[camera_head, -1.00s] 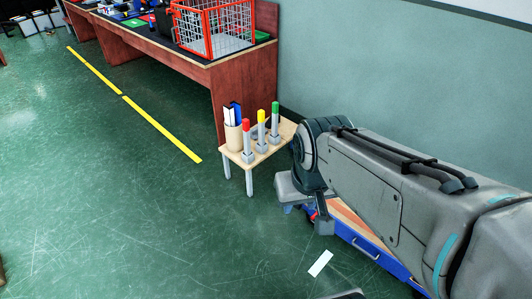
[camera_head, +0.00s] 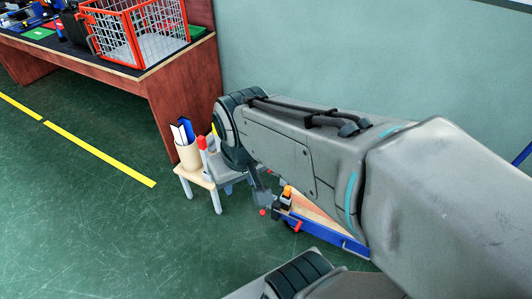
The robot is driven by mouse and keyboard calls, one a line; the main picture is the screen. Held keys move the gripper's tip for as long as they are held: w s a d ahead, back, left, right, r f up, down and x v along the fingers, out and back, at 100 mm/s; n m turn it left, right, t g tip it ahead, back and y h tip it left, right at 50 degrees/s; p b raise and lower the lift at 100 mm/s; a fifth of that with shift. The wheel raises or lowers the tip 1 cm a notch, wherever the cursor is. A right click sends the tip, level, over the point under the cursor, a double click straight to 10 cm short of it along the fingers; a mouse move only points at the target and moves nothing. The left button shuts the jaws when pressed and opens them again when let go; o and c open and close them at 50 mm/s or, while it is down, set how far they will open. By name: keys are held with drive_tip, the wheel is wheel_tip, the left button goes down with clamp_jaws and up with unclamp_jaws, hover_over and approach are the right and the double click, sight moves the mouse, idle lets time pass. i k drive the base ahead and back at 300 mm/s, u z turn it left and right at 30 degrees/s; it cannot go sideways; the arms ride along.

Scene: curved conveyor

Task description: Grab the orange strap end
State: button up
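My arm reaches across the middle of the head view and bends down at its far joint. My gripper (camera_head: 262,195) hangs below that joint, small and partly hidden, and I cannot tell whether its fingers are open or shut. Just right of it is a small orange piece (camera_head: 287,191) on a dark part, above a low blue-edged, wood-coloured board (camera_head: 328,229). I cannot tell whether the orange piece is the strap end. No strap length is clearly visible. My arm hides much of the board.
A small stool-like table (camera_head: 193,177) holds a cup of papers (camera_head: 188,155) and a red-topped post (camera_head: 202,145), close left of my gripper. A long wooden bench (camera_head: 180,90) carries a red wire basket (camera_head: 120,35). The floor at left is clear.

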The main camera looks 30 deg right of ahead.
sight(288, 188)
drive_tip(key=z, duration=0.7)
drive_tip(key=i, duration=0.8)
drive_tip(key=z, duration=0.85)
